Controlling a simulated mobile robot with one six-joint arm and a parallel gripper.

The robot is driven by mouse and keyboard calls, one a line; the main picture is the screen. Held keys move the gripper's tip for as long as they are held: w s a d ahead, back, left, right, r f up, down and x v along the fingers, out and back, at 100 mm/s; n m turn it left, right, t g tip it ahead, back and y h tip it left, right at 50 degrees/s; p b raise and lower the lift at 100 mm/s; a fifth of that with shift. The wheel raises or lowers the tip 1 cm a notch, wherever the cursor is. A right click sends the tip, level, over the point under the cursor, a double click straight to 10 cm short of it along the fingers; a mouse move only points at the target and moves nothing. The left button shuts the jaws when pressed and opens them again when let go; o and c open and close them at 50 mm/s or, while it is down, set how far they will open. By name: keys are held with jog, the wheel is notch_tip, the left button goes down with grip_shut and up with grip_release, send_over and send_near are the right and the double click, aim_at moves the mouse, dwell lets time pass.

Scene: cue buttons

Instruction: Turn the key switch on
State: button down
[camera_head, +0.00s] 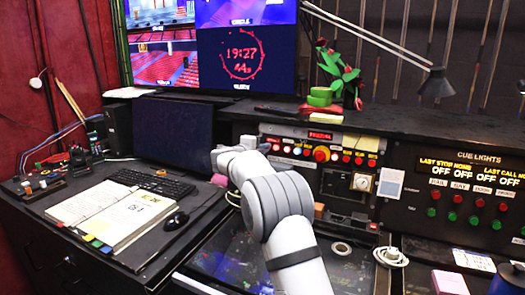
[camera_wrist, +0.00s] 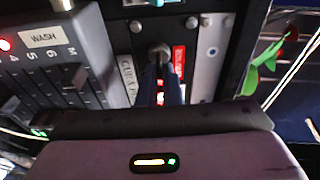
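In the wrist view a small metal piece that looks like the key switch (camera_wrist: 158,52) stands on a dark panel, between a white label and a red label. My gripper (camera_wrist: 160,72) points at it with two dark fingers close together. A narrow gap with a red glow shows between them, and their tips lie at the metal piece. Whether they press on it I cannot tell. In the head view my white and grey arm crosses the desk, and the fingers cannot be made out. The key switch cannot be picked out with certainty there.
A fader panel marked WASH (camera_wrist: 42,38) stands close on the left in the wrist view. In the head view an open binder (camera_head: 112,215), a keyboard (camera_head: 150,185) and a mouse (camera_head: 176,220) lie left of my arm. A cue lights panel (camera_head: 465,195) stands at the right.

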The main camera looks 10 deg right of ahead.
jog(key=shift+f, duration=0.1)
dwell(0.4)
jog(key=c, duration=1.6)
grip_release()
jog(key=b+v, duration=0.1)
jog(key=v, duration=0.7)
jog(key=shift+w, duration=0.1)
